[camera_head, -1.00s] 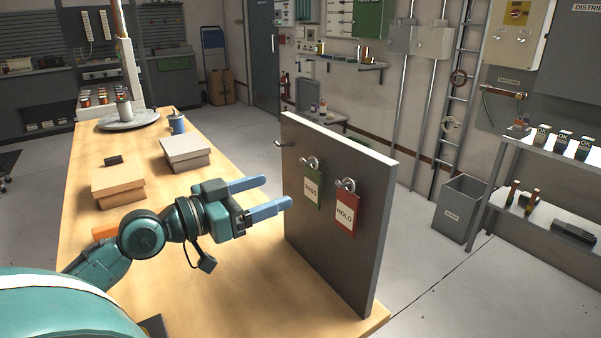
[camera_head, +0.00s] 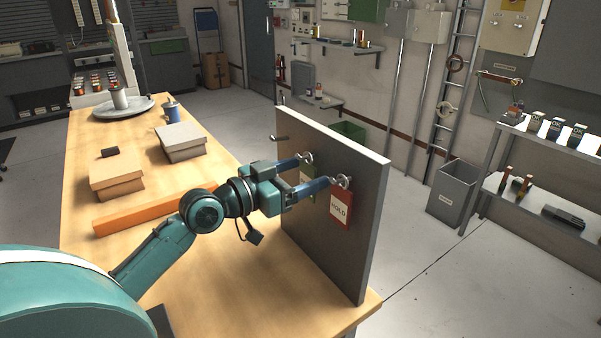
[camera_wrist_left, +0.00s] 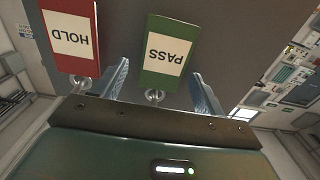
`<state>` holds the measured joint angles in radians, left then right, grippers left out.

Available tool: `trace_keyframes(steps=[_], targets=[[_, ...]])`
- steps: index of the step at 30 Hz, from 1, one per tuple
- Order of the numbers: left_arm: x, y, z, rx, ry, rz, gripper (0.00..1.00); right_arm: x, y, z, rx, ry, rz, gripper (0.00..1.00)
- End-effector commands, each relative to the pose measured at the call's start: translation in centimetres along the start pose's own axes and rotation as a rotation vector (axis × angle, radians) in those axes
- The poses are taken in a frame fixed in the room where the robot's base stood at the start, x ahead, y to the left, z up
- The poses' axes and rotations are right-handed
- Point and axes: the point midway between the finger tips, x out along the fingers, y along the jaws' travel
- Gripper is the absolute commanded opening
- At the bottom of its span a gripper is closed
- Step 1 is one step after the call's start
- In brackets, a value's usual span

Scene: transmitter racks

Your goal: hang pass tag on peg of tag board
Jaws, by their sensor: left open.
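The tag board (camera_head: 350,255) stands upright near the table's edge. The green PASS tag (camera_head: 306,184) hangs on it, partly hidden behind my left gripper's fingers in the head view. In the left wrist view the PASS tag (camera_wrist_left: 168,50) appears upside down with its ring (camera_wrist_left: 155,96). My left gripper (camera_head: 317,171) is open, its fingers (camera_wrist_left: 160,72) on either side of the PASS tag and ring. I cannot tell if they touch it. The red HOLD tag (camera_head: 341,210) hangs to the right, just beyond one finger. A bare peg (camera_head: 280,138) sticks out at the board's left.
A grey bin (camera_head: 454,190) and a shelf (camera_head: 553,155) stand to the right.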

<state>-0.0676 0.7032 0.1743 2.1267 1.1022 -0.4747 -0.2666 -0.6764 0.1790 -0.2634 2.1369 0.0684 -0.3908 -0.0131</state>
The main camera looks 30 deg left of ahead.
Motion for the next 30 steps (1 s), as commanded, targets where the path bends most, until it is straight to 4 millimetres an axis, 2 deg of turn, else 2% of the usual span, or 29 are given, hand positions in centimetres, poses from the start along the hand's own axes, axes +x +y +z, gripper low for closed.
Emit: trace_keyframes(steps=[2, 19, 30], targets=[[-0.02, -0.01, 0.00, 0.000, 0.000, 0.000, 0.69, 0.00, 0.01, -0.03, -0.002, 0.001, -0.001, 0.88], [-0.04, -0.02, -0.02, 0.000, 0.001, 0.000, 0.23, -0.05, 0.02, -0.32, -0.002, 0.007, -0.002, 0.88], [-0.26, -0.03, -0.43, 0.000, 0.001, -0.001, 0.23, -0.14, -0.03, -0.64, 0.003, 0.009, 0.000, 0.88]])
